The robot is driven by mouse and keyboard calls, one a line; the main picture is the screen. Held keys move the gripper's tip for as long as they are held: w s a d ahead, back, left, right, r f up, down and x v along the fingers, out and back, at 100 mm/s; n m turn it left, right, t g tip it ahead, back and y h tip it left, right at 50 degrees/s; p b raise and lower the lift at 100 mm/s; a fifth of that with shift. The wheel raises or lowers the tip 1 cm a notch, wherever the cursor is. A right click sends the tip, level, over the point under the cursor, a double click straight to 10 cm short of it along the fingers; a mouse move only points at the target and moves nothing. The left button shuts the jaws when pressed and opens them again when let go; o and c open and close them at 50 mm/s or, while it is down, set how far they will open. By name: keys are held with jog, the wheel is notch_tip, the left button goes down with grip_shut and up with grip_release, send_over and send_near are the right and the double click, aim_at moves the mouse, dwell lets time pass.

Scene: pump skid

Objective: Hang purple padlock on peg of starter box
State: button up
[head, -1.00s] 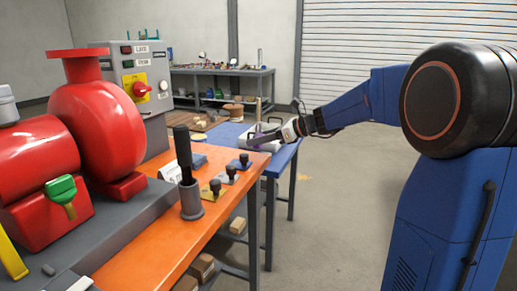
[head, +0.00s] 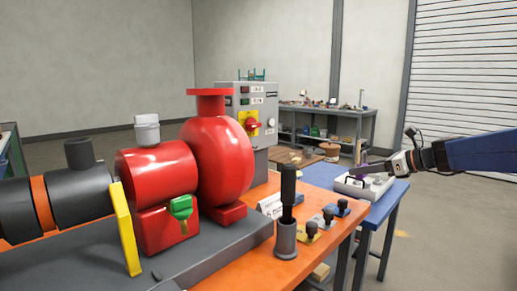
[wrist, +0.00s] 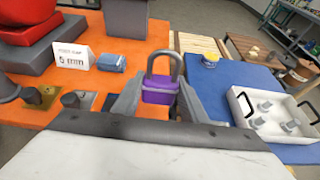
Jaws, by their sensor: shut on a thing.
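My gripper (head: 362,170) is at the right in the head view, near the blue table. In the wrist view its two fingers (wrist: 158,100) are shut on the purple padlock (wrist: 160,86). The padlock has a purple body and a grey shackle, which points up in that view. The starter box (head: 260,95) is a grey box behind the red pump in the head view. It has a red rotary switch (head: 252,124) on a yellow plate and small labelled lights. I cannot make out its peg clearly.
A red pump (head: 222,155) stands left of the starter box. The orange bench (head: 262,262) carries a black-handled tool in a grey cup (head: 286,240), several small knobbed pieces and a sign. A white tray (wrist: 240,108) stands on the blue table (wrist: 205,88).

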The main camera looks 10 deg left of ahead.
jog(key=s+a+r, duration=0.1)
jog(key=s+a, duration=0.1)
jog(key=a, duration=1.2)
jog(key=s+a+r, duration=0.1)
jog(key=a, duration=1.4)
jog(key=w+a+f, duration=0.1)
jog(key=w+a, duration=0.4)
jog(key=a, duration=0.2)
jog(key=shift+w+a+f, duration=0.2)
jog(key=shift+w, duration=0.2)
dwell(0.4)
jog(key=o, duration=1.2)
